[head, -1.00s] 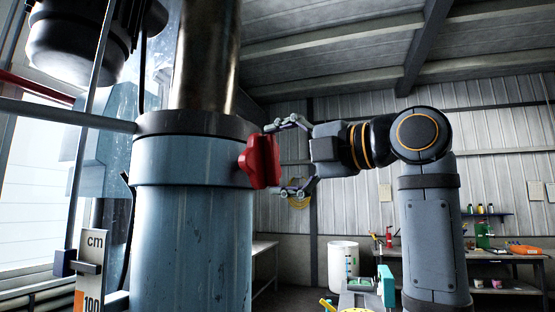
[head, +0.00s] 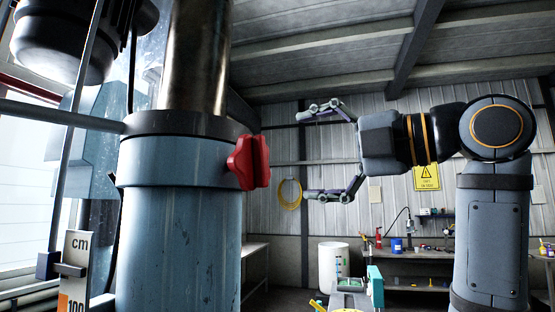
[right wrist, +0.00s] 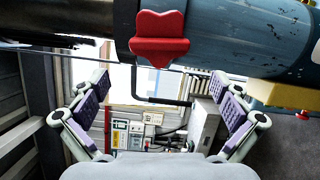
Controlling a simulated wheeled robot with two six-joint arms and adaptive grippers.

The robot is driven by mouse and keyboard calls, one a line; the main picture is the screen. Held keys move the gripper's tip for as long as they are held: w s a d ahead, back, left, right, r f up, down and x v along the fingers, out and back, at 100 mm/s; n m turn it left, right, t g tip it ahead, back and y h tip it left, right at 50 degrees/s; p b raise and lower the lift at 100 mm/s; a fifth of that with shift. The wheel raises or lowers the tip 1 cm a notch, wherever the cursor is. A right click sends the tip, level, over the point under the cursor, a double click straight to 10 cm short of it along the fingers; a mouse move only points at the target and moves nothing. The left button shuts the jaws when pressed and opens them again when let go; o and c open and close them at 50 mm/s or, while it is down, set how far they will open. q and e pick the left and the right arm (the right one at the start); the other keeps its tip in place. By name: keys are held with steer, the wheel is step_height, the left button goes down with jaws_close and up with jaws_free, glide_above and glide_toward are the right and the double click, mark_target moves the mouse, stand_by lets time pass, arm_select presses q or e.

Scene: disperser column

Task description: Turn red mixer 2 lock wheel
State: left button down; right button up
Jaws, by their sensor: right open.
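The red lock wheel (head: 249,162) is a lobed knob on the right side of the blue column (head: 180,230), just below its dark collar. In the right wrist view the red wheel (right wrist: 160,38) shows at the top centre, beyond the fingers. My right gripper (head: 322,152) is to the right of the wheel, apart from it, with its fingers spread wide and nothing between them. Its fingers also show at both sides of the right wrist view (right wrist: 165,98). My left gripper is not in view.
A ruler marked cm (head: 75,270) stands at the lower left near a horizontal pipe (head: 60,115). A white barrel (head: 333,266) and a workbench (head: 415,254) are in the background. The space between wheel and right gripper is clear.

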steer(key=v, duration=0.3)
steer(key=shift+s+d, duration=0.3)
